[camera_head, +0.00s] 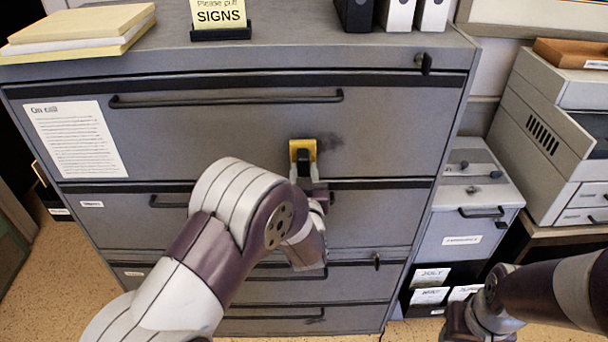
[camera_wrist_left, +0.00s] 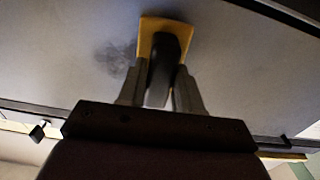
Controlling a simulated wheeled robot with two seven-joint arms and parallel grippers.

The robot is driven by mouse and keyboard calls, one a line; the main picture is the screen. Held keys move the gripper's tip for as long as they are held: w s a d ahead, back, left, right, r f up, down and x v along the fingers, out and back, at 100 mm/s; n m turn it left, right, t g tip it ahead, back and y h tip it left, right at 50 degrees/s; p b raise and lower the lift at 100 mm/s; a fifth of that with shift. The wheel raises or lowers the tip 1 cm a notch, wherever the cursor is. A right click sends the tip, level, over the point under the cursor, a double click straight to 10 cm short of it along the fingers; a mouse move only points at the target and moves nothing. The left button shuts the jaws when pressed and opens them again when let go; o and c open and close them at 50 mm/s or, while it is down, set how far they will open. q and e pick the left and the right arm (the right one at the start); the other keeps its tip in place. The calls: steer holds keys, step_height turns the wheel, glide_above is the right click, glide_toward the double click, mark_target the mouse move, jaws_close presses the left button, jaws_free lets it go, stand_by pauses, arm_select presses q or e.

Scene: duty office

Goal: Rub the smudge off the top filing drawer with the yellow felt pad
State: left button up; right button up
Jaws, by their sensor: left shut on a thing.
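The top filing drawer (camera_head: 230,130) is a wide grey front with a long black handle, and it is closed. A dark smudge (camera_head: 329,143) shows on it right of centre; in the left wrist view the smudge (camera_wrist_left: 115,60) lies left of the pad. My left gripper (camera_head: 302,172) is shut on the yellow felt pad (camera_head: 295,145) by its black grip. The pad (camera_wrist_left: 148,38) is at the drawer front, beside the smudge and perhaps over its edge. I cannot tell whether it touches firmly. My right arm shows at the lower right; its fingertips are not visible.
The cabinet top holds a paper stack (camera_head: 80,25), a yellow sign (camera_head: 218,14) and binders (camera_head: 398,14). A key (camera_head: 425,62) sticks out at the upper right. A paper notice (camera_head: 76,138) is on the drawer's left. A smaller cabinet (camera_head: 462,235) and a printer-like machine (camera_head: 545,130) stand right.

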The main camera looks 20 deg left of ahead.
arm_select(q)
steer(key=shift+x, duration=0.8)
